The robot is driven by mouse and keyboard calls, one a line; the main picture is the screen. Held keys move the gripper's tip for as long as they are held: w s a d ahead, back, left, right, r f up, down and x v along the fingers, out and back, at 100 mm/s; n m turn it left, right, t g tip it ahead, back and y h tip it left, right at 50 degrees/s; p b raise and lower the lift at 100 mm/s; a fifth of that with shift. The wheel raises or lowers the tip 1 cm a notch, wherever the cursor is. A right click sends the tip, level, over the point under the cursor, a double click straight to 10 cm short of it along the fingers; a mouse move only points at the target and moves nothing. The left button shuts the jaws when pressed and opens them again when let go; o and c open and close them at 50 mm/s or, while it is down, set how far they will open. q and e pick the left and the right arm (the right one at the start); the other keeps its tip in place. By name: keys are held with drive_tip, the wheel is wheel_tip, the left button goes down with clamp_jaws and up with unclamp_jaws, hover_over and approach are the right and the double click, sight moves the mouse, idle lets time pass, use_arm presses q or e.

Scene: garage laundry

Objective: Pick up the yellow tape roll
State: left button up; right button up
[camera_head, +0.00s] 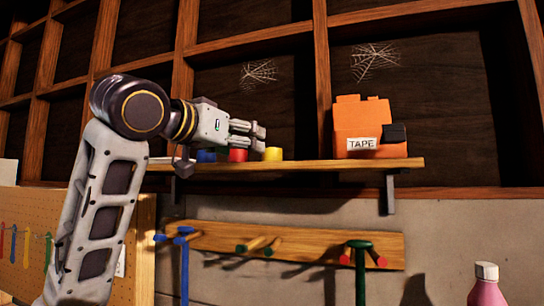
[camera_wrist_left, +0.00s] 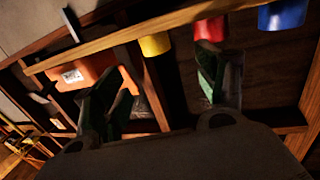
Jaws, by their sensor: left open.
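The yellow tape roll (camera_head: 273,154) stands on the wooden shelf (camera_head: 330,166), rightmost of three rolls. My left gripper (camera_head: 257,135) is just above the rolls in the head view, with its fingers pointing right. In the wrist view, which looks turned over, the yellow tape roll (camera_wrist_left: 155,44) shows between the two spread fingers of the left gripper (camera_wrist_left: 165,65), beyond their tips. Nothing is held between the fingers. My right gripper is not in view.
The red roll (camera_head: 238,155) and blue roll (camera_head: 206,156) stand left of the yellow one. An orange box labelled TAPE (camera_head: 361,122) stands to the right, with a gap between. A peg rail (camera_head: 290,243) hangs below the shelf. A pink bottle (camera_head: 487,290) is at lower right.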

sight(268, 149)
use_arm(q)
drive_tip(key=p+x, duration=0.2)
drive_tip(key=x, duration=0.6)
idle(0.4)
drive_tip(key=shift+d+p+x, duration=0.3)
drive_tip(key=shift+p+x, duration=0.75)
drive_tip(key=shift+x, duration=0.4)
drive_tip(key=shift+p+x, duration=0.4)
drive_tip(key=shift+x, duration=0.6)
drive_tip(key=shift+s, duration=0.1)
drive_tip(key=shift+r, duration=0.1)
drive_tip(key=c, duration=1.1)
